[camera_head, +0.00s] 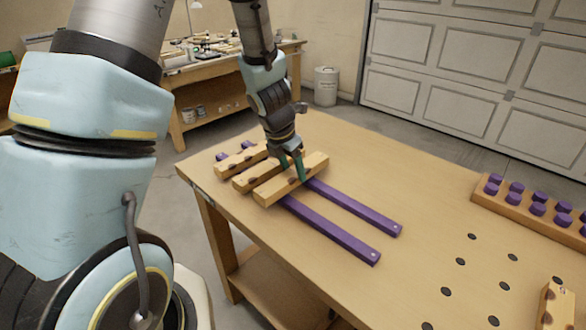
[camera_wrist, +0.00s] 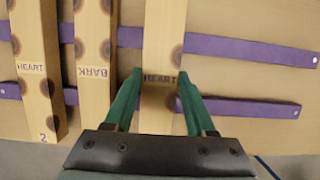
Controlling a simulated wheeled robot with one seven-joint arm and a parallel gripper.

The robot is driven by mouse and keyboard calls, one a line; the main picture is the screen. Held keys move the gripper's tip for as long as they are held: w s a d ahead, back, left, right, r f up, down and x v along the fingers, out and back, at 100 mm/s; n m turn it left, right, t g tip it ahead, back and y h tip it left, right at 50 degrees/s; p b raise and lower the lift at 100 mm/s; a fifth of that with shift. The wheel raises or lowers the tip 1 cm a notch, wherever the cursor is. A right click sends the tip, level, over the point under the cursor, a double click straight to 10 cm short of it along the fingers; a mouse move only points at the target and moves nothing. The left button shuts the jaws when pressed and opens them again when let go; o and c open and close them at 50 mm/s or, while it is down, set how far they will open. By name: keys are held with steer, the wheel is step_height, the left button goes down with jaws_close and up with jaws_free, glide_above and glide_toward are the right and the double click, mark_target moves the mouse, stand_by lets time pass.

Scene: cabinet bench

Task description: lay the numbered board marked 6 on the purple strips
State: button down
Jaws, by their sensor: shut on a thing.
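My gripper (camera_head: 294,170) is shut on a light wooden board (camera_head: 272,190), one finger on each long side. In the wrist view this board (camera_wrist: 163,35) reads HEART between my fingertips (camera_wrist: 159,78); no number shows on it. It lies across, or just above, the two purple strips (camera_head: 345,207); I cannot tell if it touches. Farther left is a board marked HEART and 2 (camera_wrist: 37,70).
The strips' near ends are bare on the workbench (camera_head: 400,170). A wooden rack with several purple pegs (camera_head: 537,209) stands at the right. Several dark holes dot the top before it. Another board (camera_head: 554,305) lies at the lower right. A second bench (camera_head: 215,85) stands behind.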

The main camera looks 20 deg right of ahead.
steer(key=shift+f+b, duration=0.45)
steer(key=shift+f, duration=0.25)
stand_by(1.3)
steer(key=shift+c, duration=0.7)
jaws_free()
steer(key=shift+r, duration=0.1)
step_height(320, 180, up, 8)
steer(key=p, duration=0.8)
steer(key=s+a+r+m+y, duration=0.1)
steer(key=s+a+r+m, duration=0.1)
steer(key=a+m, duration=0.6)
steer(key=s+a+r+m+y, duration=0.1)
steer(key=s+a+r+m, duration=0.1)
steer(key=a+r+m, duration=0.3)
steer(key=s+a+r+m+y, duration=0.1)
steer(key=a+r+m, duration=0.3)
steer(key=a+m, duration=0.7)
steer(key=s+a, duration=0.1)
steer(key=a, duration=0.2)
steer(key=shift+a+m, duration=0.25)
steer(key=shift+m, duration=0.05)
